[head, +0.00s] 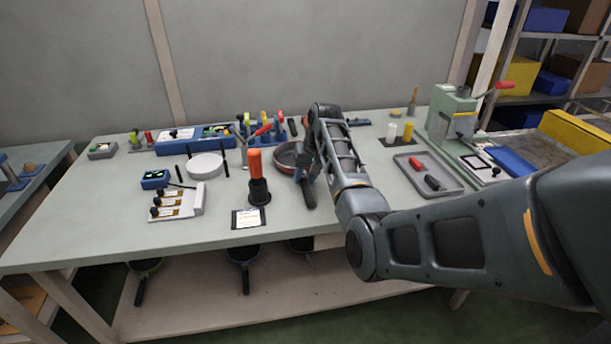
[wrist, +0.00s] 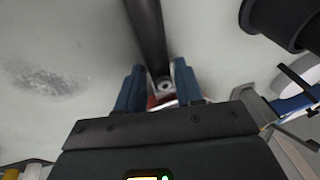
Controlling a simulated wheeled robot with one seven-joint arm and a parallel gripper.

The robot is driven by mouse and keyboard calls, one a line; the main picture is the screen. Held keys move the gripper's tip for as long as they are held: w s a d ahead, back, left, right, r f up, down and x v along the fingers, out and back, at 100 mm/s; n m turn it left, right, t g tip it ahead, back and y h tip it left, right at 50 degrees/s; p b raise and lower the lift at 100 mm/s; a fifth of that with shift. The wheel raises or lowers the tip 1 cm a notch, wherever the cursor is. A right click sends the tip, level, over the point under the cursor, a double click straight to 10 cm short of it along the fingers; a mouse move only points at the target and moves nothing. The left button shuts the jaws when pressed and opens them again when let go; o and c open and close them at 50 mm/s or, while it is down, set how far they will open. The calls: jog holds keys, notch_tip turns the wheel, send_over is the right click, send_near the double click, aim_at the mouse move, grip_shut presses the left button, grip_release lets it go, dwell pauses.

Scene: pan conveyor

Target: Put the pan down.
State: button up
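My gripper (head: 304,158) is at the pan's right side, by the handle. In the wrist view the black handle (wrist: 148,35) runs down between the two blue fingers of my gripper (wrist: 160,88), which are shut on it. A small red patch shows past the fingers; most of the pan is hidden there. I cannot tell whether the pan touches the table.
An orange-topped black stand (head: 258,180) is just left of the handle, with a label card (head: 247,218) in front. A round white plate (head: 205,166) lies farther left. A grey tray (head: 440,187) holds red and black items at right.

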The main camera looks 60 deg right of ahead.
jog(key=shift+o, duration=1.3)
jog(key=shift+r, duration=0.1)
